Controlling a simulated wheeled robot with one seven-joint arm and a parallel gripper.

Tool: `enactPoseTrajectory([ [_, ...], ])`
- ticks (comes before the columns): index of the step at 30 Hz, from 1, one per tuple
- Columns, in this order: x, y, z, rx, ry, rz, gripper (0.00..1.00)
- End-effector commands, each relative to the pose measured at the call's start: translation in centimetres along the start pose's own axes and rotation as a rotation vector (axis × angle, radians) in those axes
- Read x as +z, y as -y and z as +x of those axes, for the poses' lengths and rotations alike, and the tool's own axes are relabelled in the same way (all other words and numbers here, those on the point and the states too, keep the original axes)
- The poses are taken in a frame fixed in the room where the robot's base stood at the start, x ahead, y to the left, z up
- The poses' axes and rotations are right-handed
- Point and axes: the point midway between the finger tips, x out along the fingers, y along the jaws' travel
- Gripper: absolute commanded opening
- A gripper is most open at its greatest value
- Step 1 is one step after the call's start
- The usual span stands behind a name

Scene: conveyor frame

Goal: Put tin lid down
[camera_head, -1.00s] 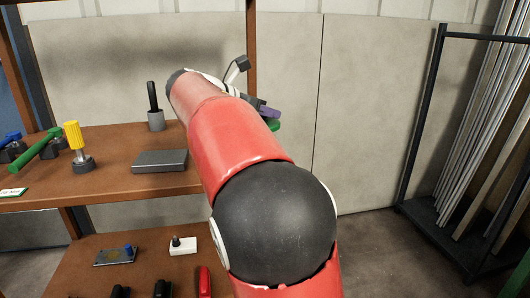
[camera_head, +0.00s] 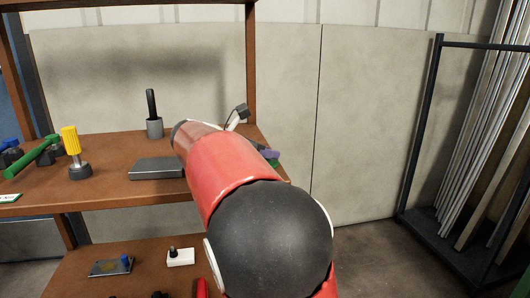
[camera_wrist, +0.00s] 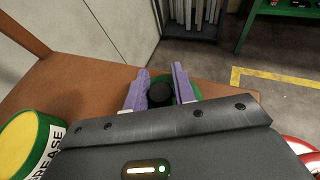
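The tin lid (camera_wrist: 160,94) shows in the wrist view as a green disc with a black knob. My gripper (camera_wrist: 160,82) has purple fingers on either side of the knob, closed on it. Part of the disc is hidden by the fingers and gripper body. In the head view, my gripper (camera_head: 268,153) is mostly hidden behind my red arm, with a bit of the green lid (camera_head: 274,163) below it. The lid is at the right end of the brown shelf, close to its surface; I cannot tell whether it touches.
A grease tin (camera_wrist: 28,145) with a yellow top stands left of my gripper in the wrist view. A grey flat box (camera_head: 157,168), a grey cup with a black handle (camera_head: 154,128) and a yellow-handled tool (camera_head: 75,155) are on the upper shelf (camera_head: 110,190). A rack (camera_head: 436,130) stands right.

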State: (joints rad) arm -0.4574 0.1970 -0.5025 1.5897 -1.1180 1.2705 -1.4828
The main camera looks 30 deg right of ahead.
Motion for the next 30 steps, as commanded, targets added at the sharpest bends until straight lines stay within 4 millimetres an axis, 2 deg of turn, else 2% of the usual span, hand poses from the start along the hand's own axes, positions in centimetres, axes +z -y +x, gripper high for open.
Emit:
enactPoseTrajectory([
  [1,0.0,0.0,0.0,0.000,0.000,0.000,0.33],
  [3,0.0,0.0,0.0,0.000,0.000,0.000,0.42],
  [4,0.0,0.0,0.0,0.000,0.000,0.000,0.43],
  [14,0.1,-0.1,-0.4,0.002,0.000,0.000,0.43],
  [17,0.2,-0.1,-1.6,0.003,0.000,0.000,0.43],
  [27,0.2,-0.1,-8.8,0.005,0.000,0.001,0.43],
  [30,0.2,-0.1,-10.3,0.002,0.000,0.000,0.43],
])
